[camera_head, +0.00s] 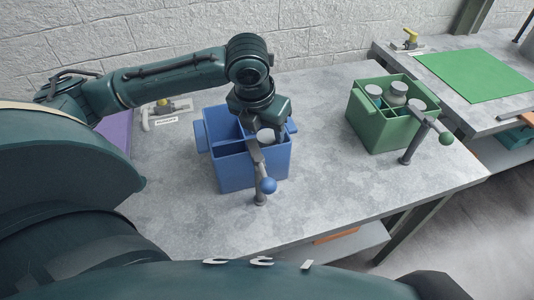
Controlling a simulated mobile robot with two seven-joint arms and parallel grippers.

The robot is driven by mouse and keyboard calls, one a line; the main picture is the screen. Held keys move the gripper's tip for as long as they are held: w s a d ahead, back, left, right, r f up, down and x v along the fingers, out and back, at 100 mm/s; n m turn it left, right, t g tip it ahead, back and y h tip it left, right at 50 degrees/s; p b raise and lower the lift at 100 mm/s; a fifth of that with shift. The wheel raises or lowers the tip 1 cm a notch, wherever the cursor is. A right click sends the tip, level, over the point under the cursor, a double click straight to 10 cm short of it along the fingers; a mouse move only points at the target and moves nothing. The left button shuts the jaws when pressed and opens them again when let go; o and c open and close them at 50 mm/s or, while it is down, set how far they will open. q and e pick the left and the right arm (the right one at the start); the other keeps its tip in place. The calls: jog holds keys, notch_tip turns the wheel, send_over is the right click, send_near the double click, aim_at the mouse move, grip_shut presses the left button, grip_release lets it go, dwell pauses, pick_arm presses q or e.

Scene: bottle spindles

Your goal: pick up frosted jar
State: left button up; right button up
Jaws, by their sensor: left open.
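A pale jar (265,136), perhaps the frosted one, stands in a compartment of the blue crate (236,173). Only its top shows. My left gripper (266,132) points down over this compartment, with its open fingers close around the jar's top. I cannot tell if they touch it. The green crate (378,132) on the right holds several jars, among them a pale, greenish one (397,91) at the back. My right gripper is not in view.
A post with a blue ball (268,185) stands at the blue crate's front, and one with a green ball (446,139) by the green crate. The grey table (325,190) is clear between the crates. A purple mat (117,130) lies at left, a green mat (480,75) on the far table.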

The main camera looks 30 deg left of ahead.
pick_arm(q)
jog(key=shift+w+f, duration=0.15)
jog(key=shift+f, duration=0.4)
jog(key=c, duration=1)
jog(key=shift+r, duration=0.1)
grip_shut()
jog(key=shift+r, duration=0.1)
